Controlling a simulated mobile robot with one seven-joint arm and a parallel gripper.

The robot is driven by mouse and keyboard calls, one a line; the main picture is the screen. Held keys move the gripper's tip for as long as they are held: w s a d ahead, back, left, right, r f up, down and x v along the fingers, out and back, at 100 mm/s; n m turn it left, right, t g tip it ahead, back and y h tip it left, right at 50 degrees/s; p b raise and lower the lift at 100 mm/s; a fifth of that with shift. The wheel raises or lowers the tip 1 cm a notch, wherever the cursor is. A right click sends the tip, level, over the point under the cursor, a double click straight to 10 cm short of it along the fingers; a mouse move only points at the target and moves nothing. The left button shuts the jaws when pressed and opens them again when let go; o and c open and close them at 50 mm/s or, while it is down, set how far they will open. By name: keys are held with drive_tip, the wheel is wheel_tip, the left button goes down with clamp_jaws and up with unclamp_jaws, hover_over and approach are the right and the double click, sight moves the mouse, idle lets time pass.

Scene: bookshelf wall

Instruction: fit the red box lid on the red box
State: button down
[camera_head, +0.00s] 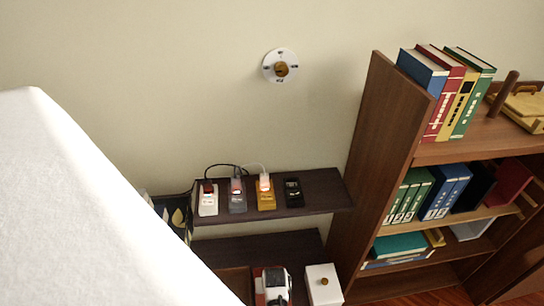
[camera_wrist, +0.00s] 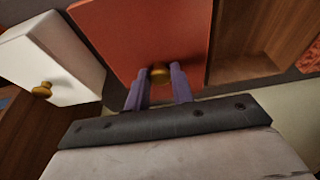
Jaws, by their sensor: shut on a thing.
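The red box lid (camera_wrist: 140,35) fills the upper middle of the wrist view as a flat red panel with a small gold knob (camera_wrist: 160,73) near its lower edge. My gripper (camera_wrist: 160,85) has its two purple fingers shut on either side of that knob. In the head view, a strip of red (camera_head: 259,279) shows beside my white and black gripper (camera_head: 276,285) over the lower shelf. The red box is not clearly seen; the lid and gripper hide what is below. I cannot tell whether the lid touches the box.
A white box with a gold knob (camera_head: 323,284) stands close on the right in the head view. An open wooden compartment (camera_wrist: 244,60) lies beside the lid. The upper dark shelf (camera_head: 325,187), holding several small devices with cables, is above. A bookcase (camera_head: 377,130) stands at right.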

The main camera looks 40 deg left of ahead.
drive_tip(key=shift+f+b, duration=0.7)
drive_tip(key=shift+f, duration=0.35)
drive_tip(key=c, duration=1.1)
unclamp_jaws()
drive_tip(key=v, duration=1.3)
drive_tip(key=shift+s+d+r+b, duration=0.1)
drive_tip(key=shift+r+b, duration=0.25)
drive_tip(key=shift+r, duration=0.05)
